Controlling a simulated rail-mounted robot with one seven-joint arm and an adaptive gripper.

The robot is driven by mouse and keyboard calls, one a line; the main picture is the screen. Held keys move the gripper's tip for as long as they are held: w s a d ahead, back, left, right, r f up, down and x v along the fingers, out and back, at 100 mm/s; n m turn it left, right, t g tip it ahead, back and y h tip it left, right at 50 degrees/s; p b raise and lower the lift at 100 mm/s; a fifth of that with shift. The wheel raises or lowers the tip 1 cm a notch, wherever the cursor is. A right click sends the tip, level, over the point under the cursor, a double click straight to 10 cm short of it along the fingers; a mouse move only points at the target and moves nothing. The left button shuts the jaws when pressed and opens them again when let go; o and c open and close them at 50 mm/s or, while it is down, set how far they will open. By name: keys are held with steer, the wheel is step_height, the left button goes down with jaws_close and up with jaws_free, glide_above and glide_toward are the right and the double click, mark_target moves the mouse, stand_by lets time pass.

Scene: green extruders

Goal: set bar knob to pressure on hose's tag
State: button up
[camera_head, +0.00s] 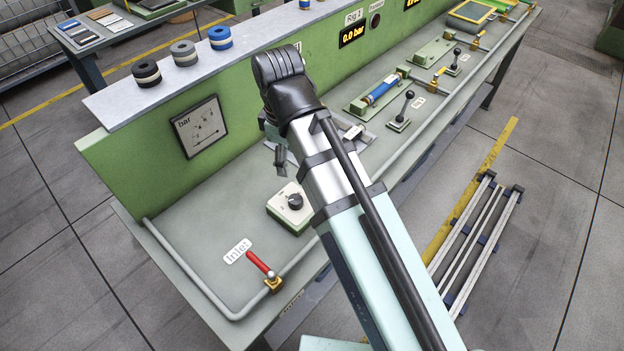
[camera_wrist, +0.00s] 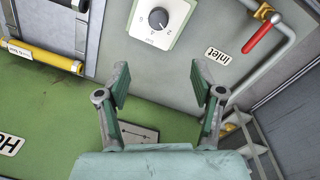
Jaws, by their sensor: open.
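The bar knob (camera_head: 295,201) is a round black dial on a white box on the bench, left of my arm. In the wrist view the knob (camera_wrist: 158,18) sits at the top middle, with numbers around it. My gripper (camera_wrist: 160,85) is open and empty, its fingers apart from the knob. In the head view my gripper is mostly hidden behind my arm. A yellow hose-like cylinder (camera_wrist: 48,59) lies at the left of the wrist view, with a white tag (camera_wrist: 18,49) whose writing is too small to read.
A red-handled inlet valve (camera_head: 262,266) and grey pipe are near the bench's front-left corner. A square bar gauge (camera_head: 200,127) is on the green back panel. Rolls (camera_head: 184,53) stand on the shelf above. A blue cylinder (camera_head: 382,90) and black levers (camera_head: 402,111) are farther right.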

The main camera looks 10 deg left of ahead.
steer(key=p, duration=0.3)
glide_toward(294, 199)
steer(key=f, duration=0.9)
steer(key=shift+w, duration=0.25)
steer(key=c, duration=1.1)
